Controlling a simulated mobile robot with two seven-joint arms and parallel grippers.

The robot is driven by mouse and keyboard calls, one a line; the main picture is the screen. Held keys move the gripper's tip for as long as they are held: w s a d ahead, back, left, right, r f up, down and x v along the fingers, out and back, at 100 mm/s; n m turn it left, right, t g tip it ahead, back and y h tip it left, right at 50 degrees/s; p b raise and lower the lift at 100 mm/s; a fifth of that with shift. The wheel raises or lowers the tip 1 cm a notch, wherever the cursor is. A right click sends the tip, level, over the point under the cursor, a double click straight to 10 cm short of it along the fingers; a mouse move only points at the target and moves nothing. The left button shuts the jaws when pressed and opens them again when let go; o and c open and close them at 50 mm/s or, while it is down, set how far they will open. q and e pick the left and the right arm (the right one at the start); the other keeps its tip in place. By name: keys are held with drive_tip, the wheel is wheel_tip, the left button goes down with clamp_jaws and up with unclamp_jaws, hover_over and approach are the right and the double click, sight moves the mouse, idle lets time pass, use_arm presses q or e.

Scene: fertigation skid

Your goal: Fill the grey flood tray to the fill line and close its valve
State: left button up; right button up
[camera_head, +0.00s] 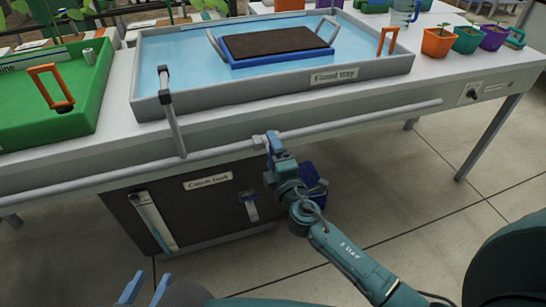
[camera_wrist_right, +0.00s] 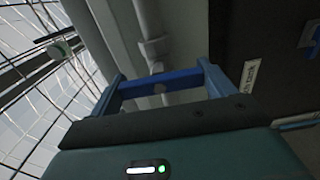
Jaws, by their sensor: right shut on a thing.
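The grey flood tray (camera_head: 275,95) stands on the bench with its label on the front wall. Light blue water (camera_head: 185,60) covers its floor; I cannot make out the fill line. My right gripper (camera_head: 272,143) is at the grey pipe along the bench front, below the tray. In the right wrist view its two blue fingers (camera_wrist_right: 162,85) are at either end of a blue bar, seemingly the valve handle (camera_wrist_right: 160,88), and shut on it. The valve body is mostly hidden. My left gripper (camera_head: 145,288) is at the bottom edge, fingers apart and empty.
A blue-rimmed soil tray (camera_head: 278,43) sits in the water. A green tray (camera_head: 85,85) stands at left. A dark catch tank (camera_head: 200,215) is under the bench. Potted seedlings (camera_head: 438,42) stand at right. The grey pipe (camera_head: 350,118) runs along the bench front. Floor at right is clear.

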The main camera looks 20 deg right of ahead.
idle(0.4)
drive_tip(key=o, duration=0.9)
drive_tip(key=shift+s, duration=0.1)
drive_tip(key=s+b, duration=0.1)
drive_tip(key=s, duration=1.2)
drive_tip(key=shift+d, duration=0.25)
